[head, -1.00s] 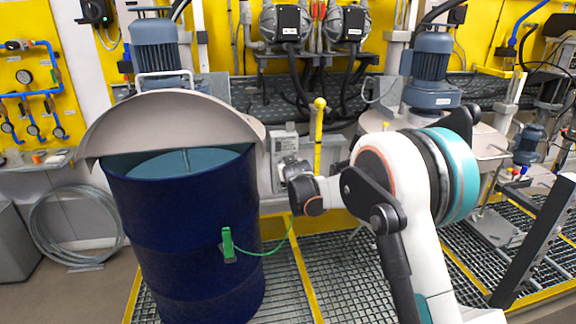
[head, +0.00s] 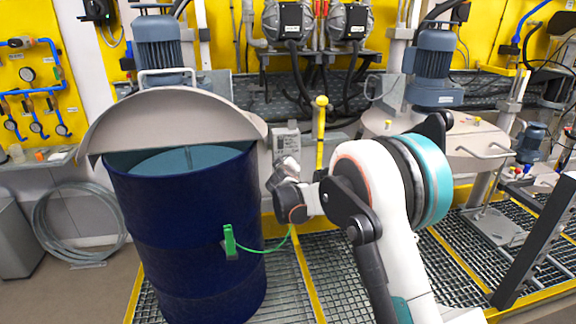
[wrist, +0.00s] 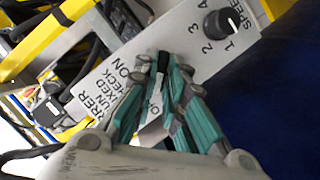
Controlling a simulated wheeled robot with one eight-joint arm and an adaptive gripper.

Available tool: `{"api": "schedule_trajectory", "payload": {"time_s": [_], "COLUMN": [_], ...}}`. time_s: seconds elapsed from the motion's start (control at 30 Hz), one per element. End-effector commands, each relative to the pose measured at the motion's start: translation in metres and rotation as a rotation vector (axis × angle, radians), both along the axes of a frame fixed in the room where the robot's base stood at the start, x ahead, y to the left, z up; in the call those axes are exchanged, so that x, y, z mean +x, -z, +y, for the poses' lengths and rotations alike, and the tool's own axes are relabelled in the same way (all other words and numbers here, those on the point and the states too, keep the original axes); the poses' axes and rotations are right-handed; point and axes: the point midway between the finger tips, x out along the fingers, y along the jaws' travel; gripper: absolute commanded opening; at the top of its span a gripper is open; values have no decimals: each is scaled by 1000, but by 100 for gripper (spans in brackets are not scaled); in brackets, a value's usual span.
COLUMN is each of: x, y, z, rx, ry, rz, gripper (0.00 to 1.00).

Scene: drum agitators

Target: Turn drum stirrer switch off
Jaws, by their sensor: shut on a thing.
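The grey control box (head: 287,138) stands just right of the blue drum, behind my gripper (head: 283,172). In the wrist view its tilted panel (wrist: 190,38) carries printed words, partly covered, with "ON" readable. My gripper (wrist: 163,72) is at this panel, its teal-sided fingers brought together over the labelled area. A small dark piece shows between the fingertips; it appears to be the stirrer switch (wrist: 163,62), mostly hidden. Its turned position cannot be read. A black speed knob (wrist: 222,23) with numbers sits to the right, apart from the fingers.
The blue drum (head: 190,220) with a half-raised grey lid (head: 175,115) is close on the left. A green clamp (head: 229,241) with a green wire hangs on it. A yellow post (head: 320,135) stands behind my wrist. Grating (head: 340,275) covers the floor.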

Motion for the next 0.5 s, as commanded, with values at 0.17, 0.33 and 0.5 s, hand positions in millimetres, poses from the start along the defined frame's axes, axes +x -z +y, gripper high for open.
{"api": "schedule_trajectory", "payload": {"time_s": [0.17,0.33,0.5], "x": [0,0,0], "y": [0,0,0], "z": [0,0,0], "rx": [-4,-4,-3], "ry": [0,-1,-1], "rz": [-1,0,0], "gripper": [0,0,31]}}
